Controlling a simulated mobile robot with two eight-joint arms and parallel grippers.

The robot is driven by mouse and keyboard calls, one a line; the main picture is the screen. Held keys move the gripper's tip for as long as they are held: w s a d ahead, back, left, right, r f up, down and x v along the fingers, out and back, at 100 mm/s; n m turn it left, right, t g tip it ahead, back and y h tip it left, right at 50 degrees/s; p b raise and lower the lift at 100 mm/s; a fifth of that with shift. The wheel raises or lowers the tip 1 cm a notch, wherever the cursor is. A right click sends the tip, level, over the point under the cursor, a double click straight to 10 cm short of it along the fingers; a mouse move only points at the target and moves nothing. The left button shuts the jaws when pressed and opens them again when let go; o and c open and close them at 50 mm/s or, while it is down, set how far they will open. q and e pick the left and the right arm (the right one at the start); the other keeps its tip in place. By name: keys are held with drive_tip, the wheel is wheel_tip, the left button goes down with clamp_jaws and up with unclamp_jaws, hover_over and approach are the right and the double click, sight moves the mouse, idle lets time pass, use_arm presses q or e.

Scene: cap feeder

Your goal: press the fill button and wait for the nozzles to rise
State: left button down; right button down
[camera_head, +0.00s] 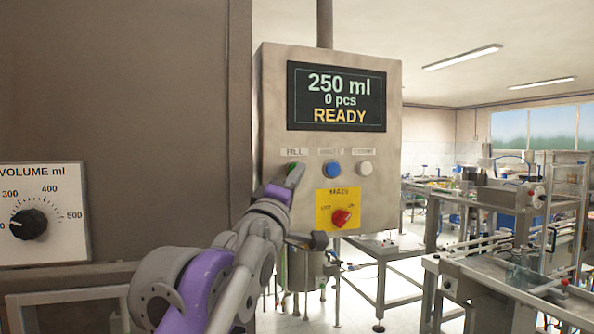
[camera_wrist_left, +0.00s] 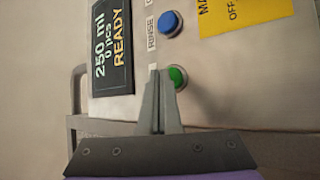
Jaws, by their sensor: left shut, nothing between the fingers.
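The green fill button (camera_head: 290,166) sits under the FILL label on the grey control box. It also shows in the left wrist view (camera_wrist_left: 178,77), round and green, just beside my fingertips. My left gripper (camera_head: 295,173) is shut and empty, its tips at the green button and partly covering it in the head view. I cannot tell whether the tips touch the button or whether it is pressed in. The display (camera_head: 336,97) reads "250 ml, 0 pcs, READY". No nozzles are in view. My right gripper is not in view.
A blue button (camera_head: 332,169) and a white button (camera_head: 365,168) sit right of the green one. Below them is a red knob (camera_head: 341,217) on a yellow plate. A volume dial (camera_head: 29,224) is at far left. Machine tables stand at right.

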use_arm(q)
drive_tip(key=shift+s, duration=0.15)
drive_tip(key=shift+w+a, duration=0.1)
drive_tip(key=shift+w, duration=0.4)
idle(0.5)
drive_tip(key=shift+s, duration=0.15)
drive_tip(key=shift+s+d, duration=0.25)
drive_tip(key=shift+s, duration=0.45)
drive_tip(key=shift+s, duration=0.1)
drive_tip(key=shift+s+d+p, duration=0.1)
drive_tip(key=shift+s+d, duration=0.2)
drive_tip(key=shift+s, duration=0.45)
drive_tip(key=shift+s+d+p, duration=0.15)
drive_tip(key=shift+s+d, duration=0.1)
drive_tip(key=shift+s, duration=0.5)
drive_tip(key=shift+s+d+p, duration=0.1)
drive_tip(key=shift+s+d, duration=0.2)
drive_tip(key=shift+s, duration=0.45)
